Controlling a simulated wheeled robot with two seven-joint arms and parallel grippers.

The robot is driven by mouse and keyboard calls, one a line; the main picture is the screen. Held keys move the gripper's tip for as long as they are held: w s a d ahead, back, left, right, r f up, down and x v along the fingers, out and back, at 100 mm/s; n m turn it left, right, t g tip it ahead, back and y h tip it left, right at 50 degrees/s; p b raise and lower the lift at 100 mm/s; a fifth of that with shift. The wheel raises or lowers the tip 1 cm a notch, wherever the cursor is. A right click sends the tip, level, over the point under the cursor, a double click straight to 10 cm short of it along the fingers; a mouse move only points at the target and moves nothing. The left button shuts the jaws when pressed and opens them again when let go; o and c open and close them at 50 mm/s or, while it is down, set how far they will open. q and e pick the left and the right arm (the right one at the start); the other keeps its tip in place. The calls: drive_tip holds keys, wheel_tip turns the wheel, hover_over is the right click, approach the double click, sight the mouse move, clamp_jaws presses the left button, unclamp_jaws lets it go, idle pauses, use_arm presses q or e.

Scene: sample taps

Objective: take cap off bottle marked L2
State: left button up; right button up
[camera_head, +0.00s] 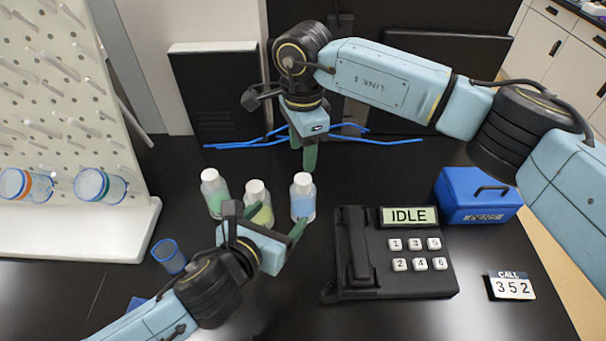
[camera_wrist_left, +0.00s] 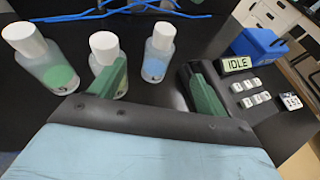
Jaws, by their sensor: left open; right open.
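Three bottles with white caps stand upright in a row: a green-filled bottle (camera_head: 216,198), a yellow-filled bottle (camera_head: 262,214) and a blue-filled bottle (camera_head: 303,205). They also show in the left wrist view as green (camera_wrist_left: 55,72), yellow (camera_wrist_left: 121,90) and blue (camera_wrist_left: 154,68). I cannot read which is marked L2. My left gripper (camera_head: 266,221) is open and empty, low in front of the yellow and blue bottles; one finger partly covers the yellow bottle in the left wrist view. My right gripper (camera_head: 309,156) is open and empty, pointing down behind the blue bottle.
A black telephone (camera_head: 390,268) reading IDLE stands right of the bottles, with a blue box (camera_head: 476,198) and a CALL 352 card (camera_head: 511,286) beyond. A white peg rack (camera_head: 75,235) and blue cup (camera_head: 170,257) are at left. Blue cords (camera_head: 390,142) lie behind.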

sight(301, 192)
drive_tip(key=shift+w+d, duration=0.1)
drive_tip(key=shift+w, duration=0.15)
use_arm(q)
drive_tip(key=x, duration=1.1)
drive_tip(key=shift+w+d+r, duration=0.1)
drive_tip(key=shift+w+d, duration=0.1)
drive_tip(key=shift+d, duration=0.05)
use_arm(e)
drive_tip(key=shift+s+r, duration=0.2)
drive_tip(key=shift+s, duration=0.15)
use_arm(q)
drive_tip(key=shift+x, duration=0.8)
